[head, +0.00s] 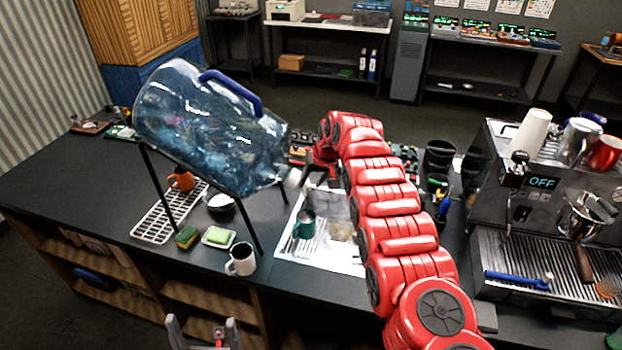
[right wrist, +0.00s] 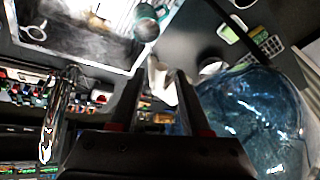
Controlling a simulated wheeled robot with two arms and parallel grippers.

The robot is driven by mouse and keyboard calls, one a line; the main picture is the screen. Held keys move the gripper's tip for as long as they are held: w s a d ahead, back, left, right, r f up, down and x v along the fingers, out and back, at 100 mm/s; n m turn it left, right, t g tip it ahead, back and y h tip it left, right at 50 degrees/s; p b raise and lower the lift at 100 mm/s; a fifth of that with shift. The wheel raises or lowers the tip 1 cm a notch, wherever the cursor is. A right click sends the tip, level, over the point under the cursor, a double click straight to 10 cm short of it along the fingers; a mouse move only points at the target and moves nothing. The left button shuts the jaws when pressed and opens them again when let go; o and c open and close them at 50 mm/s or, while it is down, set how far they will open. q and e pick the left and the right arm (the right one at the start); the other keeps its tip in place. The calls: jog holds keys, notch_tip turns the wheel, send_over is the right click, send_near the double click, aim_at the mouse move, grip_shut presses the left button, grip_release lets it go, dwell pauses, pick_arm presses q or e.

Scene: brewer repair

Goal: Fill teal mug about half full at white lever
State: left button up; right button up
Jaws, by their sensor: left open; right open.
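The teal mug (head: 304,226) stands upright on a white sheet, below and slightly right of the bottle's mouth in the head view. It also shows beyond my right fingers in the right wrist view (right wrist: 147,30). Its fill level cannot be made out. The white lever (head: 293,178) is at the low end of the tilted blue bottle (head: 205,125). In the right wrist view the white lever (right wrist: 158,76) lies between the tips of my open right gripper (right wrist: 161,84); contact cannot be told. My left gripper (head: 203,330) is open and empty at the bottom edge.
A black stand (head: 245,215) carries the bottle. A white mug (head: 241,260), a sponge (head: 187,237), a soap dish (head: 218,237) and an orange mug (head: 181,179) on a drying rack (head: 150,225) are left. An espresso machine (head: 540,200) is right. My right arm crosses the counter's middle.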

jog(key=shift+f, duration=0.1)
jog(key=shift+c, duration=0.3)
grip_shut()
jog(key=shift+a, duration=0.1)
